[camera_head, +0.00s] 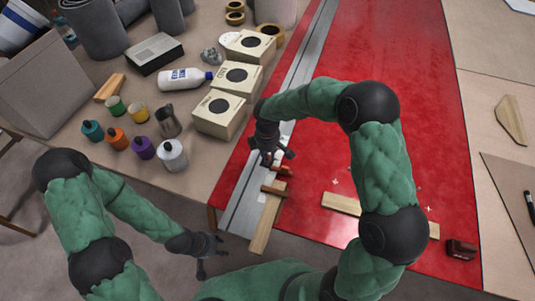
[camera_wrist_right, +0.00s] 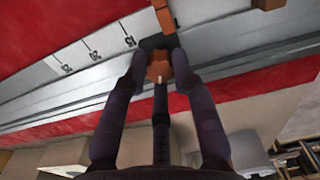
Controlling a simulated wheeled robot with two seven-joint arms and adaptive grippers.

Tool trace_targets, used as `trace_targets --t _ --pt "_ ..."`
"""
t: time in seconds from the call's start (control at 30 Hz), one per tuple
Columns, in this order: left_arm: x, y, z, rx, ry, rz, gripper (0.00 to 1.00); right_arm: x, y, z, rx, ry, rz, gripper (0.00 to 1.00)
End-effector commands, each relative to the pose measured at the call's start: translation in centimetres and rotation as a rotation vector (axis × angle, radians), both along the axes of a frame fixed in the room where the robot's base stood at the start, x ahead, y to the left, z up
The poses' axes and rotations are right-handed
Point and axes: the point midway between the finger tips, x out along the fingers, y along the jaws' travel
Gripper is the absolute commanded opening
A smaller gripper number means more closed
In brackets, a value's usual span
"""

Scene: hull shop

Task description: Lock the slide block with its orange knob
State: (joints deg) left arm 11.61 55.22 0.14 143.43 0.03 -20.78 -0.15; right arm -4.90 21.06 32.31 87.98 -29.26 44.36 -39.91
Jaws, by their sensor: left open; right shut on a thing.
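The orange knob (camera_wrist_right: 158,72) shows in the right wrist view between the fingertips of my right gripper (camera_wrist_right: 160,62), which is shut on it. The knob sits at a dark block (camera_wrist_right: 155,42) on the pale metal rail (camera_wrist_right: 90,75), near the mark 15. In the head view my right gripper (camera_head: 272,155) is over the rail (camera_head: 238,205) and hides most of the knob and block. An orange-brown piece (camera_head: 282,171) shows just beside its fingers. My left gripper (camera_head: 203,258) is open and empty, low and away from the rail.
A wooden strip (camera_head: 263,225) lies along the rail's near end, with a brown bar (camera_head: 273,190) across it. Another strip (camera_head: 340,203) lies on the red panel (camera_head: 420,75).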

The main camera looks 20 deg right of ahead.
Motion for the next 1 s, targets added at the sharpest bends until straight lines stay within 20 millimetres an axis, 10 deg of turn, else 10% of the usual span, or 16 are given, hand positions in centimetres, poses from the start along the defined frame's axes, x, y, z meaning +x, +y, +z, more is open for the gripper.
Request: trace_targets --t 1.0 --pt "0.00 0.00 0.03 0.000 0.000 0.000 0.44 0.23 0.02 0.05 0.004 -0.004 -0.929 0.00"
